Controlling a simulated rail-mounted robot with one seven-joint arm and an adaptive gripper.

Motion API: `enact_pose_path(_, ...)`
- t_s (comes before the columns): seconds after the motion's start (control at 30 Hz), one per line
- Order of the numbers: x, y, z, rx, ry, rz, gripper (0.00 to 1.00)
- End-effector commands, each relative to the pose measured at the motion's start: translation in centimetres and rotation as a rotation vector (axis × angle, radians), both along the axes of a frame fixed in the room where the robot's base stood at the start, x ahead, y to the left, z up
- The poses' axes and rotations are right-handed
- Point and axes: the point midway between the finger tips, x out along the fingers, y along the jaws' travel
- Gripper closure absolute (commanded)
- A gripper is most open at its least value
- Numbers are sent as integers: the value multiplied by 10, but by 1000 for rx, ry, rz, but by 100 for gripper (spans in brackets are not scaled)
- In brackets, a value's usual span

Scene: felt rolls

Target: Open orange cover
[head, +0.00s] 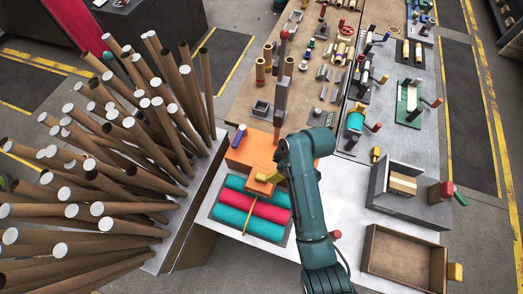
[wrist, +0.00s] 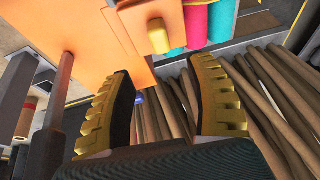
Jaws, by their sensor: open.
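The orange cover (head: 240,152) is a flat-topped block behind teal (head: 233,222) and red (head: 272,212) felt rolls in a grey tray. In the wrist view the orange cover (wrist: 85,30) fills the upper left. A yellow knob (wrist: 157,35) stands at its edge beside the rolls. My gripper (wrist: 162,70) is open, with nothing between its yellow-and-black fingers. The knob appears past the fingertips, between them across the picture, with no visible contact. In the head view my teal arm hides part of the cover's right side, and the fingers cannot be clearly told apart there.
Many brown tubes with pale ends (head: 110,130) crowd the left, close to the tray. A tall grey post (head: 281,100) with a red top stands behind the cover. A brown open box (head: 400,258) and a grey holder (head: 380,190) are at right. Bare pale tabletop lies between.

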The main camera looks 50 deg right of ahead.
Motion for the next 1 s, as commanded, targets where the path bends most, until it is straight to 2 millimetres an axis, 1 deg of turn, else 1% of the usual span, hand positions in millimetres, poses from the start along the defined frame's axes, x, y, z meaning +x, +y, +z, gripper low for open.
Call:
enact_pose_path(0.03,4,4,-11,2,4,3,44)
enact_pose_path(0.2,18,12,-50,2,3,4,44)
enact_pose_path(0.3,26,15,-71,2,1,3,44)
enact_pose_path(0.4,32,18,-87,0,1,1,44)
enact_pose_path(0.5,36,20,-97,0,0,1,44)
enact_pose_path(0.57,38,21,-100,-1,-1,0,44)
enact_pose_path(0.83,38,21,-102,-2,-2,0,42)
enact_pose_path(0.97,38,21,-102,-2,-2,0,67)
enact_pose_path(1.0,38,21,-102,-1,-1,0,75)
